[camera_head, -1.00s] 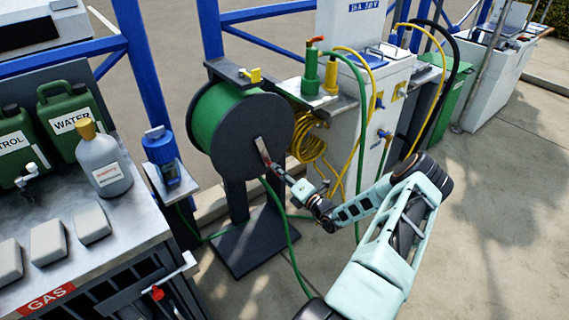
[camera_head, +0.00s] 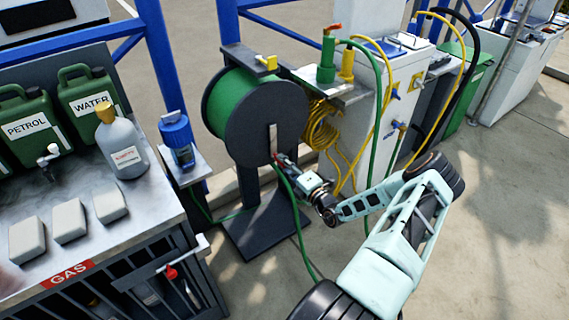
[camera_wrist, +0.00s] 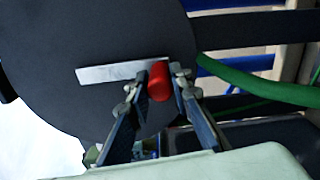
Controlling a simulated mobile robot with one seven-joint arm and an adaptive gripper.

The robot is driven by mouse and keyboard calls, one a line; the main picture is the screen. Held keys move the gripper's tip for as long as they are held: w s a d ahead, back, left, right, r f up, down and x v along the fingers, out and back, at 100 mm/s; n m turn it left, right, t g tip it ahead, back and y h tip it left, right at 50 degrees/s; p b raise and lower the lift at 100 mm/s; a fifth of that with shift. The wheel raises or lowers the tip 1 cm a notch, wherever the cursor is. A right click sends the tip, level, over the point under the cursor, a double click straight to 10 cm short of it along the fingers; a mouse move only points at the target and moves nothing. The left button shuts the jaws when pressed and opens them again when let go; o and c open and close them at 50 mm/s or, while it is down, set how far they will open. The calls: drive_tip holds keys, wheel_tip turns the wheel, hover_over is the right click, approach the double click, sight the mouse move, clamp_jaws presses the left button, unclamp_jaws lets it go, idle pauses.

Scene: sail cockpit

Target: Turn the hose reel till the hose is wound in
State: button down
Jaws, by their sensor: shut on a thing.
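The hose reel (camera_head: 262,122) has a dark round side disc and green hose wound on its drum, on a dark post with a base plate. A flat metal crank arm (camera_head: 272,138) is on the disc; it also shows in the wrist view (camera_wrist: 120,72). At its end is a red knob (camera_wrist: 159,82). My gripper (camera_head: 279,160) is shut on the red knob low on the disc; in the wrist view its fingers (camera_wrist: 162,90) stand on both sides of the knob. A length of green hose (camera_head: 292,200) hangs from the reel and runs along the ground.
A metal bench (camera_head: 150,205) with green cans (camera_head: 88,97) and a grey bottle (camera_head: 122,145) stands left. A blue device (camera_head: 178,140) is beside the reel. A white service post (camera_head: 385,110) with yellow hose (camera_head: 322,130) stands right. Open paving lies at right.

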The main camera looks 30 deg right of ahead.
drive_tip(key=shift+a, duration=0.15)
drive_tip(key=c, duration=1.7)
unclamp_jaws()
drive_tip(key=shift+c, duration=0.2)
drive_tip(key=s+d, duration=0.1)
drive_tip(key=s, duration=1.1)
